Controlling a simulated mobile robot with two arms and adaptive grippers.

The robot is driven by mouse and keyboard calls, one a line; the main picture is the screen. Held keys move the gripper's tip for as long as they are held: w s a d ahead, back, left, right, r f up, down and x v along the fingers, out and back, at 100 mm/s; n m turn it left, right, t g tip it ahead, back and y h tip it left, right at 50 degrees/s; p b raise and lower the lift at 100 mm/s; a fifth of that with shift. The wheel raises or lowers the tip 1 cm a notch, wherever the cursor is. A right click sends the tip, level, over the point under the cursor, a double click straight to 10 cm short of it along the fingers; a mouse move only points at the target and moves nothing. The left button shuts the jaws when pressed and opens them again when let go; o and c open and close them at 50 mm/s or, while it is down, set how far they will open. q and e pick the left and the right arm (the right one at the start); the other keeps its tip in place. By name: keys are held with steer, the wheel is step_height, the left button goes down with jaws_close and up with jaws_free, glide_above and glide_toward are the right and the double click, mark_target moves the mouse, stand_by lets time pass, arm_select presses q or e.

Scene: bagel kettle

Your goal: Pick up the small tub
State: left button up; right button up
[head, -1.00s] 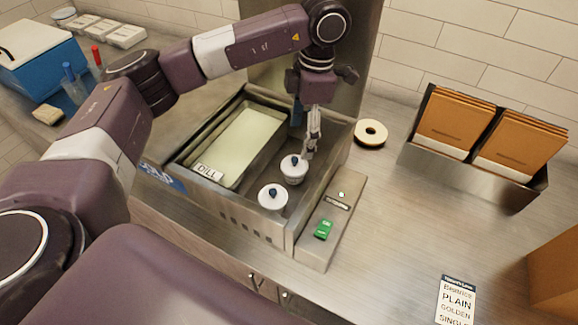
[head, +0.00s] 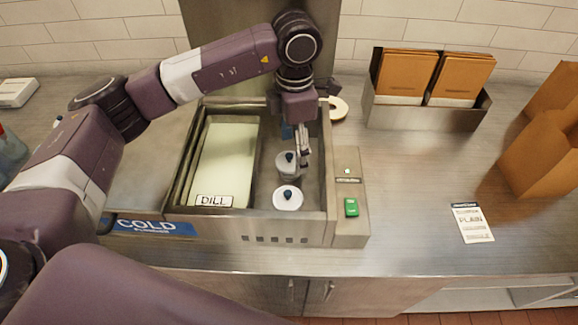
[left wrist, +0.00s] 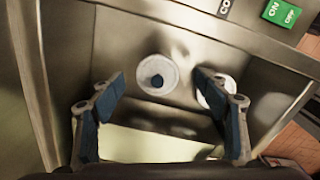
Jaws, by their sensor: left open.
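Two small white-lidded tubs with dark blue knobs stand in the steel cold well (head: 262,185). The far tub (head: 288,163) is close by my left gripper (head: 302,160); the near tub (head: 288,198) stands just in front of it. In the left wrist view, my left gripper (left wrist: 160,76) is open, with the far tub's lid (left wrist: 150,68) showing between its blue-padded fingers. The near tub (left wrist: 213,96) is partly hidden behind the right finger there. I cannot tell whether the fingers touch either tub. My right gripper is not in view.
A pale pan labelled DILL (head: 226,160) fills the well's left side. The well's rim and a green switch (head: 351,207) lie to the right. A bagel (head: 338,108), a bag holder (head: 428,115) and a paper ticket (head: 473,222) are on the counter. The counter between is clear.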

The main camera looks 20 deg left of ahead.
mark_target(288, 155)
arm_select(q)
steer(key=shift+s+a+f+p, duration=0.1)
steer(key=shift+a+f+p, duration=0.15)
steer(key=shift+f+p, duration=0.15)
steer(key=f, duration=0.2)
steer(key=f+p, duration=0.1)
steer(key=f, duration=0.1)
steer(key=shift+s+a+p, duration=0.15)
steer(key=shift+a+p, duration=0.15)
steer(key=shift+a, duration=0.1)
steer(key=shift+f, duration=0.2)
steer(key=c, duration=1.4)
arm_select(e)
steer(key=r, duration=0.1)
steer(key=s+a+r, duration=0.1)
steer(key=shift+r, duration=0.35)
arm_select(q)
steer(key=shift+r, duration=0.2)
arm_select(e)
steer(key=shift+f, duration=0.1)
arm_select(q)
steer(key=shift+r, duration=0.3)
steer(key=shift+r+b, duration=2.15)
steer(key=shift+r, duration=7.4)
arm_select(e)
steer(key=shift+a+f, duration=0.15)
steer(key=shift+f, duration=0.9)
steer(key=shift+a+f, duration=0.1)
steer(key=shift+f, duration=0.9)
